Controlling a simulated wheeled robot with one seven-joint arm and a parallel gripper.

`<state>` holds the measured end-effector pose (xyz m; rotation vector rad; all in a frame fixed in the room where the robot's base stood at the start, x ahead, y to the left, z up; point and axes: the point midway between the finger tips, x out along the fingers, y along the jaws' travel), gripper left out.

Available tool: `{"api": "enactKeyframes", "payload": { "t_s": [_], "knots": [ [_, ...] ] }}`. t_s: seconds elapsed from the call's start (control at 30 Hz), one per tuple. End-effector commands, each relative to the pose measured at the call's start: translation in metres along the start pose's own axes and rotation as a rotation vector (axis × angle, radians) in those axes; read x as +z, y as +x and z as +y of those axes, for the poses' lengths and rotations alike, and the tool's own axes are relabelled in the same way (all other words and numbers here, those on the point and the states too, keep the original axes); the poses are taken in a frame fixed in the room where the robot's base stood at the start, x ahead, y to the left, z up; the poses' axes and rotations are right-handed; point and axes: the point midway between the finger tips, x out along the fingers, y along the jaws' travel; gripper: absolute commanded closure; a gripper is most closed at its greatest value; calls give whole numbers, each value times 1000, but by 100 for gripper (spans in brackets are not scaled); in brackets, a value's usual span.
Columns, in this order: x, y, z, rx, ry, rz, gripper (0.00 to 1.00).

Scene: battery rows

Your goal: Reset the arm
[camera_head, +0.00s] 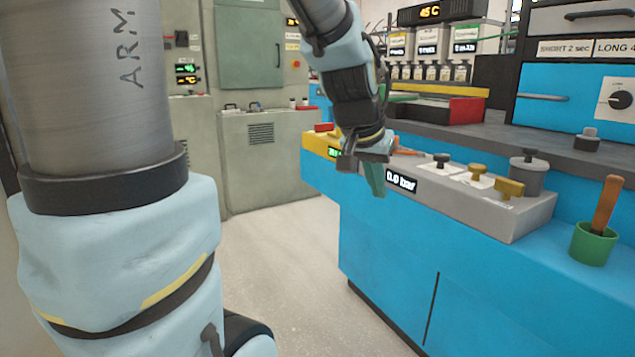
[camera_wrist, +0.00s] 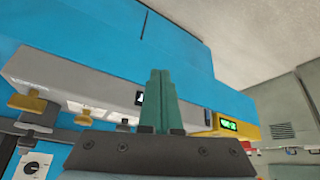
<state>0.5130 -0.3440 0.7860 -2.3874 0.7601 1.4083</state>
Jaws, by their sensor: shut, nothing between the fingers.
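My gripper (camera_head: 375,180) hangs in front of the blue bench, close to the grey control panel (camera_head: 520,222) with the "0.0 bar" display. Its green fingers point down in the head view. In the wrist view my gripper (camera_wrist: 161,75) shows its two green fingers side by side, pressed together with nothing between them. The arm reaches in from the top of the head view, bent at the wrist. The fingers overlap the panel in the picture; I cannot tell the exact gap to it.
The blue bench (camera_head: 390,265) fills the right side. A green cup (camera_head: 592,244) with a wooden-handled tool stands at its front right. Brass and dark knobs stand on the panel. A red block (camera_head: 467,111) lies farther back. Grey cabinets (camera_head: 265,165) line the back. The floor (camera_head: 285,270) left of the bench is clear.

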Motion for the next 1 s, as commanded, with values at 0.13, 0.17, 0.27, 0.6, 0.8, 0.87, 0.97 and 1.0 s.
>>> {"api": "enactKeyframes", "payload": {
  "t_s": [0.13,0.17,0.27,0.6,0.8,0.87,0.97,1.0],
  "knots": [
    [65,25,-60,-80,-172,-137,100],
    [77,28,-69,-93,-201,-161,100],
    [118,34,-94,-131,-297,-235,100],
    [172,5,-124,-191,-466,-361,100],
    [148,-35,-122,-190,-464,-360,100],
    [140,-49,-121,-190,-464,-360,100],
    [127,-72,-120,-190,-463,-360,100],
    [122,-81,-120,-190,-463,-359,100]
  ]
}}
